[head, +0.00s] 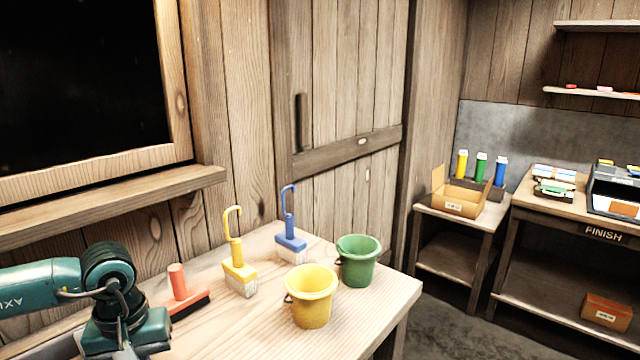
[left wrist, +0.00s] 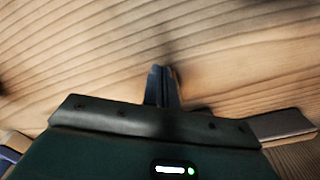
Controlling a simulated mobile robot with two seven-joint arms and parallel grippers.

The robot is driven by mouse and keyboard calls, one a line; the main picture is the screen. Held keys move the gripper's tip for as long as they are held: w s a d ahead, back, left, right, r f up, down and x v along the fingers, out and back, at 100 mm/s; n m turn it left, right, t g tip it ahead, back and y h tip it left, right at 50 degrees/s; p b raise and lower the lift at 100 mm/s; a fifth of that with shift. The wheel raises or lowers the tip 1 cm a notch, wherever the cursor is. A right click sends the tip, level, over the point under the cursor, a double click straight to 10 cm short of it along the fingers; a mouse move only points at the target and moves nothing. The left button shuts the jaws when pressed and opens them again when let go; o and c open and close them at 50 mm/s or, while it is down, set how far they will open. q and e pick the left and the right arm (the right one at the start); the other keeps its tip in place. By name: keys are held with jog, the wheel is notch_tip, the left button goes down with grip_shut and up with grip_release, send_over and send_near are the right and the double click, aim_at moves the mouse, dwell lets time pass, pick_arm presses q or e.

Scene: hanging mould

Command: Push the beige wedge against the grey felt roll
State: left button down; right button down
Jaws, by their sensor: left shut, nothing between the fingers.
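I cannot make out a beige wedge or a grey felt roll for certain in either view. My left gripper (left wrist: 163,72) shows in the left wrist view with its narrow dark fingers together and nothing between them, over bare wood grain. In the head view my left arm comes in from the left and its fingertips are hidden or below the picture. A flat grey-brown piece (left wrist: 282,124) lies to the right of the gripper in the left wrist view; I cannot tell what it is. My right gripper is not in view.
The wooden table (head: 355,312) holds a yellow bucket (head: 311,312), a green bucket (head: 358,270), a yellow-handled brush (head: 238,272), a blue-handled brush (head: 290,242) and a red-handled brush (head: 178,283) beside my left arm. A side shelf with an open carton (head: 460,205) stands beyond.

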pick_arm(q)
jog(key=shift+w+a, duration=0.9)
jog(key=shift+a, duration=0.2)
jog(key=shift+s+d+r, duration=0.25)
jog(key=shift+s+d, duration=0.4)
jog(key=shift+d, duration=0.15)
jog(key=shift+s+d+r, duration=0.25)
jog(key=shift+s+d, duration=0.4)
jog(key=shift+d, duration=0.1)
notch_tip(320, 180, up, 7)
jog(key=s+d+p, duration=0.1)
jog(key=p, duration=0.3)
jog(key=shift+s+d, duration=0.15)
jog(key=shift+d, duration=0.1)
